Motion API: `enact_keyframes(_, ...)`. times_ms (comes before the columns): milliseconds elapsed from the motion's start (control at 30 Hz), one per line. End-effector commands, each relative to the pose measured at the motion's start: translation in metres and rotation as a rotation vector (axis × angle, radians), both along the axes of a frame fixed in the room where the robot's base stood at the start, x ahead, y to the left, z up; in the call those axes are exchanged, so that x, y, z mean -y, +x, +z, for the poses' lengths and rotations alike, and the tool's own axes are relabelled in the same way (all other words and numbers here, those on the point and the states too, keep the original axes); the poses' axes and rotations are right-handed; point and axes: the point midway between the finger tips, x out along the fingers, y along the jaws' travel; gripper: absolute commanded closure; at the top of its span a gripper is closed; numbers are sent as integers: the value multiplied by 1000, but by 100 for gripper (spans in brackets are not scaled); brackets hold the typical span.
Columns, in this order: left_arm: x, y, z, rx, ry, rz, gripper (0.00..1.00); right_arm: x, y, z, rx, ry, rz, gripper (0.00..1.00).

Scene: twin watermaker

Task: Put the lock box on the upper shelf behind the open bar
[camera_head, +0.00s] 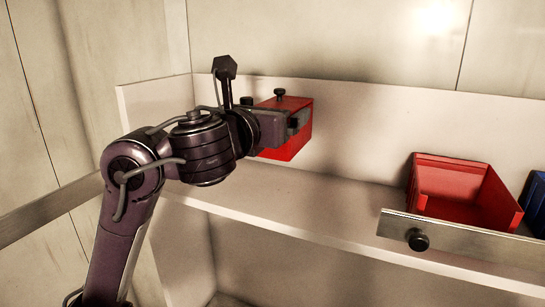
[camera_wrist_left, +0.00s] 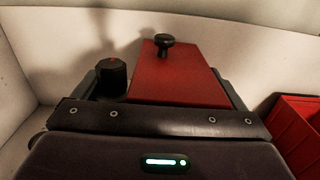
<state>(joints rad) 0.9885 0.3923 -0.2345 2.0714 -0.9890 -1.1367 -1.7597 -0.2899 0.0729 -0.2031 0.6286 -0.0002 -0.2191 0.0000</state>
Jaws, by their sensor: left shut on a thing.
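The lock box (camera_head: 294,104) is red with a dark knob on top. My left gripper (camera_head: 290,128) is shut on it, at the upper shelf (camera_head: 280,191) near the back wall; I cannot tell whether the box touches the shelf. The left wrist view shows the box's red top (camera_wrist_left: 178,75) and black knob just beyond my gripper (camera_wrist_left: 165,95). The fingertips are mostly hidden there. The metal bar (camera_head: 460,243) with a dark round knob runs along the shelf front at the right. The shelf front before the box has no bar across it. My right gripper is not in view.
A red open bin (camera_head: 464,190) stands on the shelf behind the bar, with a blue bin (camera_head: 537,203) at its right. A side panel (camera_head: 160,106) closes the shelf's left end. The shelf between the lock box and red bin is clear.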

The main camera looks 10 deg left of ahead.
Motion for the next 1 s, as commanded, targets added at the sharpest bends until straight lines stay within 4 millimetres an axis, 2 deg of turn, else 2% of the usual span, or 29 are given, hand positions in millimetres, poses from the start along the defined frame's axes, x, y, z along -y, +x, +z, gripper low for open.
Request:
enact_keyframes(33,-1,0,-12,-1,1,3,79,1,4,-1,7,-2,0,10)
enact_keyframes(200,0,-1,-37,3,-1,0,79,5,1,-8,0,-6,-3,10)
enact_keyframes(400,0,-1,-49,5,-2,-1,79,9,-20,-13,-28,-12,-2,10)
enact_keyframes(600,0,-1,-77,3,-1,0,79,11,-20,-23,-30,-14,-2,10)
enact_keyframes(700,0,-1,-82,5,-3,-1,79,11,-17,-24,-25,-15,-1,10)
enact_keyframes(1000,0,-1,-83,6,-3,-1,79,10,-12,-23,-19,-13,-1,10)
